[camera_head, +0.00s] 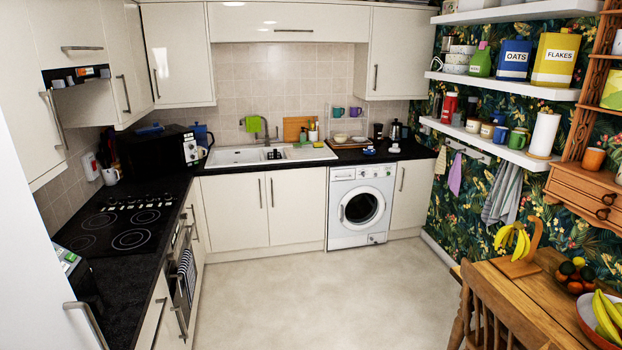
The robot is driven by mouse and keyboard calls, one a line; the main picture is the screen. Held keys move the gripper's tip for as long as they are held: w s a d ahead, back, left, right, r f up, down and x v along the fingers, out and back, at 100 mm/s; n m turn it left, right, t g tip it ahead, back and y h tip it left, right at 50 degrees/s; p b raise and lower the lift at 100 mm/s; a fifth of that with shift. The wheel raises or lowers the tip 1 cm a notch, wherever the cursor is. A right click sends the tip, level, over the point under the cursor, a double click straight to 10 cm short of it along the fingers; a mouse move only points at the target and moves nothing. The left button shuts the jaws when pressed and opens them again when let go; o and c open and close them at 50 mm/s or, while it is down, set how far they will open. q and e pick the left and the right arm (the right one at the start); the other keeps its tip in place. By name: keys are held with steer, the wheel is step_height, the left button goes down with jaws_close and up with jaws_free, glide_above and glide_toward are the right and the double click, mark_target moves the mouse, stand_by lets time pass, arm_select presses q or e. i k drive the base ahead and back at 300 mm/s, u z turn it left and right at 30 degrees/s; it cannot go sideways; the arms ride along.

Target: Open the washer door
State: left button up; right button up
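The white washer (360,206) stands under the black worktop at the back of the kitchen, right of the double cupboard. Its round door (362,207), with a dark glass and a pale ring, looks shut. The control panel (362,172) runs along its top edge. Neither of my grippers shows in the head view, and no part of my arms is seen.
Pale floor (300,285) lies open in front of the washer. A counter with a hob (120,225) runs along the left. A wooden table (545,300) and chair (490,315) stand at the lower right. Cream cupboards (235,210) flank the washer.

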mark_target(355, 192)
steer(key=z, duration=0.55)
steer(key=i, duration=4.2)
steer(key=u, duration=0.9)
steer(key=i, duration=0.85)
steer(key=u, duration=0.35)
